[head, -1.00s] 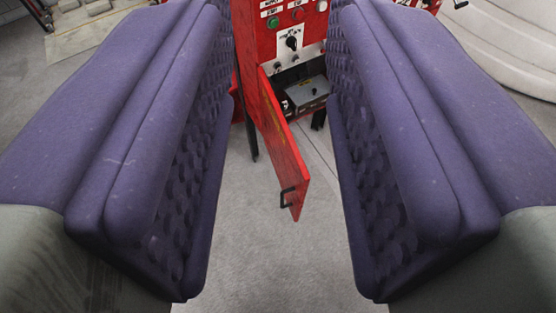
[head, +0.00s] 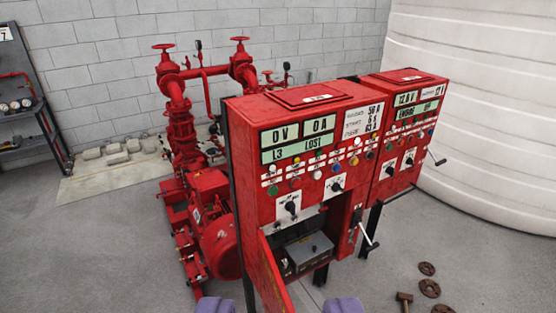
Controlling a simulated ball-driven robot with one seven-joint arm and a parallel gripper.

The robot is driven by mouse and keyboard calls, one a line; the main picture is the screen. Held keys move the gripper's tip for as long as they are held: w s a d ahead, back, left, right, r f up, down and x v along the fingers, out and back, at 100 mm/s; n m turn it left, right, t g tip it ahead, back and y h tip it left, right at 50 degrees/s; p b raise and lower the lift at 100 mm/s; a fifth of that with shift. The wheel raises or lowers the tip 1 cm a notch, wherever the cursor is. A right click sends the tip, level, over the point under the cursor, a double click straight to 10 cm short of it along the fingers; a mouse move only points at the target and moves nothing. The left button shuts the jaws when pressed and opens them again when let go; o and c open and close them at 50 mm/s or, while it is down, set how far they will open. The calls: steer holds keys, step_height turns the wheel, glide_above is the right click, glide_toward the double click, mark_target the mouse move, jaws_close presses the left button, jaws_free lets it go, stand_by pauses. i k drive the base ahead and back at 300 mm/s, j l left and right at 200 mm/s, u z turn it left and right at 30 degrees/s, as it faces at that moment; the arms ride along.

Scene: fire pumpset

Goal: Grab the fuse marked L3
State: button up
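No fuse marked L3 can be made out. The red control cabinet (head: 300,130) stands in the middle, and its display (head: 298,150) reads "L3 LOST". Its lower door (head: 268,278) hangs open toward me. Inside the open compartment is a grey box (head: 309,251) with darker parts beside it, too small to identify. Of my gripper (head: 279,306), only the two purple fingertips show at the bottom edge. They are wide apart, one on each side of the door in the picture, with nothing seen between them but door and floor.
A second red cabinet (head: 402,120) adjoins on the right. A red pump and motor (head: 215,230) stand behind left. Rusty discs (head: 428,288) and a hammer (head: 404,300) lie on the floor at right.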

mark_target(284, 262)
steer(key=i+l+u, duration=0.15)
steer(key=l, duration=0.25)
steer(key=i+l+u, duration=0.2)
steer(key=l, duration=0.25)
steer(key=l+u, duration=0.15)
steer(key=l, duration=0.3)
steer(key=i, duration=0.05)
